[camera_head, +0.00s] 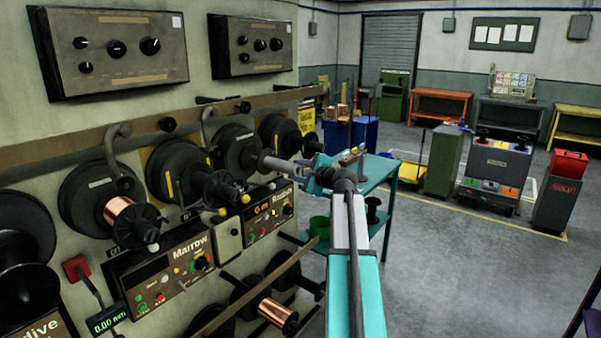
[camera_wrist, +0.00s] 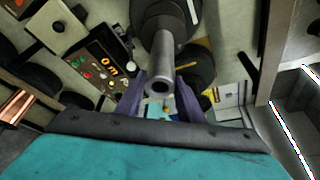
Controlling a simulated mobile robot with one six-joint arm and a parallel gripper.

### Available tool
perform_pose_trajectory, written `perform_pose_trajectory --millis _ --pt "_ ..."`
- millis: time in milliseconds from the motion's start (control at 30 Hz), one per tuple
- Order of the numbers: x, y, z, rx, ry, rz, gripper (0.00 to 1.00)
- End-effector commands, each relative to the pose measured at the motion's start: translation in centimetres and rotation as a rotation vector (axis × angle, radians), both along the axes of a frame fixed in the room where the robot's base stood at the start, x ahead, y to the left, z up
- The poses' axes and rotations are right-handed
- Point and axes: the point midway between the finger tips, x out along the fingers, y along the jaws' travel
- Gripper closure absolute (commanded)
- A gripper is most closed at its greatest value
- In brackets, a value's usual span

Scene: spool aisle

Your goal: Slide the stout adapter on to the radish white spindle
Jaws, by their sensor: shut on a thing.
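My gripper (camera_wrist: 159,98) is in front of the wall of spools, its purple fingers on either side of a grey tube (camera_wrist: 160,72), which looks like the stout adapter. It is shut on this tube. In the head view the tube (camera_head: 277,162) lies between my gripper (camera_head: 309,172) and a black spool (camera_head: 235,150) above the Radish panel (camera_head: 268,217). In the wrist view the tube's open round end faces me and its far end meets a dark hub. Whether a spindle is inside it is hidden. I cannot pick out the white spindle for certain.
The Marrow panel (camera_head: 172,270) and more black spools (camera_head: 98,200) are to the left. A copper spool (camera_head: 277,312) hangs on a lower rack. A teal table (camera_head: 378,181) stands close behind my arm.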

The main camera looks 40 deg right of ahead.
Motion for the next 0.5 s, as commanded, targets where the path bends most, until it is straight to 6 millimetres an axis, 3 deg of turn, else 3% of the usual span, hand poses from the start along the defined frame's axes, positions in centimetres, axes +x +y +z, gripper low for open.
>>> perform_pose_trajectory --millis 500 --pt "2.4 0.5 0.1 0.002 -0.002 0.0 0.97"
